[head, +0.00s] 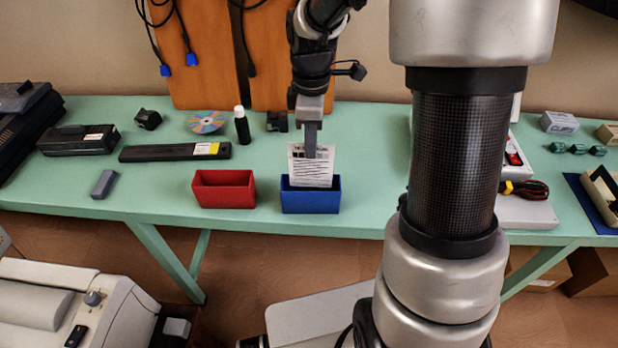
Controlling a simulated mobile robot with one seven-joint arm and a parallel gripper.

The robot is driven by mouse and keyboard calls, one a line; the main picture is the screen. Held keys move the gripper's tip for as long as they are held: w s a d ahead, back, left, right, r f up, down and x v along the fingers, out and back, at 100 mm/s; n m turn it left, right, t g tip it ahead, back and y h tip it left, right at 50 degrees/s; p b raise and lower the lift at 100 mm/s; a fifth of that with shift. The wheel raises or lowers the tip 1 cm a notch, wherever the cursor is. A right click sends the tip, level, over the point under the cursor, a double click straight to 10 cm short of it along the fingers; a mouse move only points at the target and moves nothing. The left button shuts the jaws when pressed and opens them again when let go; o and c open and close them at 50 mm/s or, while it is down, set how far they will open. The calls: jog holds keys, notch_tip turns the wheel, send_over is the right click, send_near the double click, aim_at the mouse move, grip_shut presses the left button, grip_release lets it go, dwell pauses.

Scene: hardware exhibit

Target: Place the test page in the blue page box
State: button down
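The test page (311,171) is a small white sheet with black print, upright at the blue page box (311,202). Its lower part is within the box's opening, and its bottom edge meets the front rim in the picture. I cannot tell whether it touches the box floor. My gripper (311,150) points straight down above the box, its narrow fingers shut on the page's top edge. The far finger is hidden.
A red box (224,188) stands just left of the blue one on the green table (361,190). My arm hides part of the table's right side.

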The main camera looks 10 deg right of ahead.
aim_at(311, 168)
jog(key=shift+f+b, duration=0.3)
jog(key=shift+f, duration=3.25)
jog(key=shift+f, duration=0.2)
jog(key=c, duration=2.1)
grip_release()
jog(key=shift+r, duration=0.1)
